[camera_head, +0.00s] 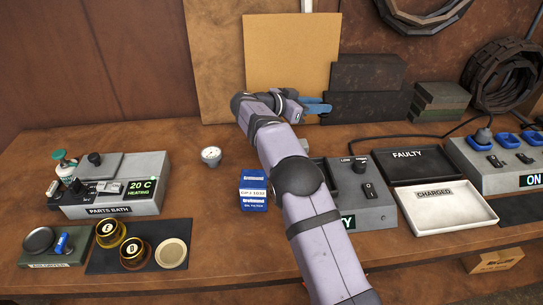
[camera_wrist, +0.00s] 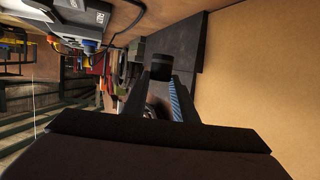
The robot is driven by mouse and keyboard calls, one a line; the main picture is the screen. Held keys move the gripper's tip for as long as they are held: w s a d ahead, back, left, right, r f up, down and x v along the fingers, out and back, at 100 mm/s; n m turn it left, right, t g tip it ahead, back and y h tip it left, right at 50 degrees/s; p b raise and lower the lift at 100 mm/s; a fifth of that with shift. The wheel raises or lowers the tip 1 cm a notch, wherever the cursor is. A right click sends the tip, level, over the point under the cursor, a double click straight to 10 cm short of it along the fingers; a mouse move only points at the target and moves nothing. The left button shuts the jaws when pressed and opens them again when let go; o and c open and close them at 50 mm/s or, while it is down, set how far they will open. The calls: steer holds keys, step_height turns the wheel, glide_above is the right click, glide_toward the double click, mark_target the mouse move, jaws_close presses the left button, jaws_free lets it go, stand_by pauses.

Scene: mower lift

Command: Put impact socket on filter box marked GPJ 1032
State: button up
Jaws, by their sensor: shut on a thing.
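The filter box (camera_head: 254,204) is a small blue and white box, upright on the bench left of my arm in the head view, with GPJ 1032 on its label. My gripper (camera_head: 322,105) is above the back of the bench, to the right of and farther back than the box. In the wrist view my gripper (camera_wrist: 161,92) is shut on a short black cylinder, the impact socket (camera_wrist: 161,67). The socket cannot be made out against the dark blocks in the head view. The box is not seen in the wrist view.
A round gauge (camera_head: 211,155) stands just behind and left of the box. The parts bath (camera_head: 110,203) is at the left. A grey charger unit (camera_head: 372,212), partly behind my arm, and the FAULTY (camera_head: 408,180) and CHARGED (camera_head: 452,225) trays are at the right. Dark blocks (camera_head: 365,108) stand behind my gripper.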

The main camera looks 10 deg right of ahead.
steer(key=a+r+n+t+y+p, duration=0.25)
steer(key=a+r+p, duration=0.45)
steer(key=a+r, duration=0.65)
steer(key=s+a+r+n+t+y+p, duration=0.1)
steer(key=s+a+r+n+t+p, duration=0.1)
steer(key=s+a+p, duration=0.5)
steer(key=s+a+r+n+t+y+p, duration=0.2)
steer(key=s+a, duration=0.2)
steer(key=a, duration=0.7)
steer(key=m+g+h+p, duration=0.1)
steer(key=m+g+h, duration=0.3)
glide_above(246, 184)
step_height(246, 184, down, 9)
steer(key=shift+f, duration=0.15)
steer(key=shift+f+p, duration=2.35)
steer(key=shift+f, duration=2.65)
